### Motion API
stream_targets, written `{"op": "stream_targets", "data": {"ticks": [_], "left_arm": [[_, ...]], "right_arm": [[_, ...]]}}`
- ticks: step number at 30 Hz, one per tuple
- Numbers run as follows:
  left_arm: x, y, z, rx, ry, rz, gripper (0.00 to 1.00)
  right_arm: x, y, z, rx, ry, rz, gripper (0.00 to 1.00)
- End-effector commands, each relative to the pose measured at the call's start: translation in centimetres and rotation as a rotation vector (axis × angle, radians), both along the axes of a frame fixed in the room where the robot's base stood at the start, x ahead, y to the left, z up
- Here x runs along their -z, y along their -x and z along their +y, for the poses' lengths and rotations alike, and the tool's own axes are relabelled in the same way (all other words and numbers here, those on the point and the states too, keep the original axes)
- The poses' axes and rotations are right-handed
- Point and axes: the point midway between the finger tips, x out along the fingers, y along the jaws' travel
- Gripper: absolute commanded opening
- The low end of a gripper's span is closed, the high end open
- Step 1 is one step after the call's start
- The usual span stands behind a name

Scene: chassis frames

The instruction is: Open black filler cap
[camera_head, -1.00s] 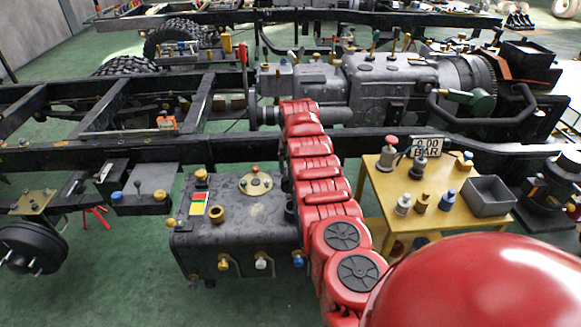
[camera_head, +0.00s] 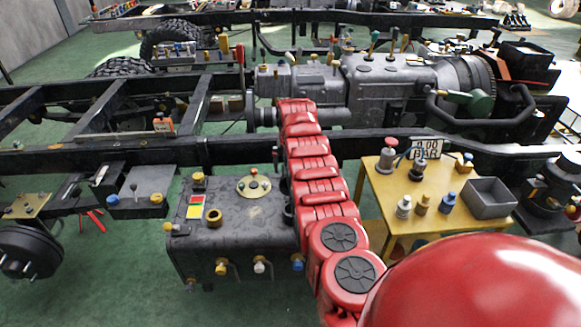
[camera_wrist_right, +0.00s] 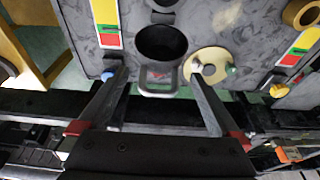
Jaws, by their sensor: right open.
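The grey tank (camera_head: 235,235) stands left of my red right arm in the head view. A black round filler part (camera_head: 288,214) shows at its top right edge beside my arm. In the right wrist view the black round filler part (camera_wrist_right: 162,42) is at upper centre, with a dark middle and a grey loop (camera_wrist_right: 158,82) at its lower side. I cannot tell whether its lid is open. My right gripper (camera_wrist_right: 158,76) is open, its fingers on either side of the loop, with nothing clearly held. Its fingers are largely hidden in the head view. My left gripper is not in view.
A round beige plate (camera_wrist_right: 208,65) with small knobs lies close to the right finger. A brass neck (camera_head: 214,216) and red-yellow-green label (camera_head: 195,207) are on the tank. The dark chassis rail (camera_head: 230,150) runs behind it. A yellow table (camera_head: 385,190) stands right of my arm.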

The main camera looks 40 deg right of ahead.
Motion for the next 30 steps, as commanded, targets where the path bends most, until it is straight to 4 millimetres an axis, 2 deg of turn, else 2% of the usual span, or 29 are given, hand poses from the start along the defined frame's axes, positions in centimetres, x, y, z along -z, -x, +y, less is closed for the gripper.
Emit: {"op": "stream_targets", "data": {"ticks": [10,17,20,27,30], "left_arm": [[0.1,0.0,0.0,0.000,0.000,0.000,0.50],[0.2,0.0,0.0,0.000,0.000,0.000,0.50],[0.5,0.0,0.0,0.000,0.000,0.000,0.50],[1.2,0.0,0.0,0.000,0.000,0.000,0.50],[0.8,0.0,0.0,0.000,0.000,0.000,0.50]], "right_arm": [[-0.3,0.1,0.1,0.000,-0.002,0.003,0.99],[-2.5,0.5,0.4,-0.001,0.001,-0.001,0.99],[-4.6,0.9,0.6,-0.001,0.002,-0.002,0.99],[-11.1,2.2,1.4,-0.001,0.001,-0.004,0.99],[-13.2,2.5,1.9,-0.004,0.002,-0.001,0.99]]}}
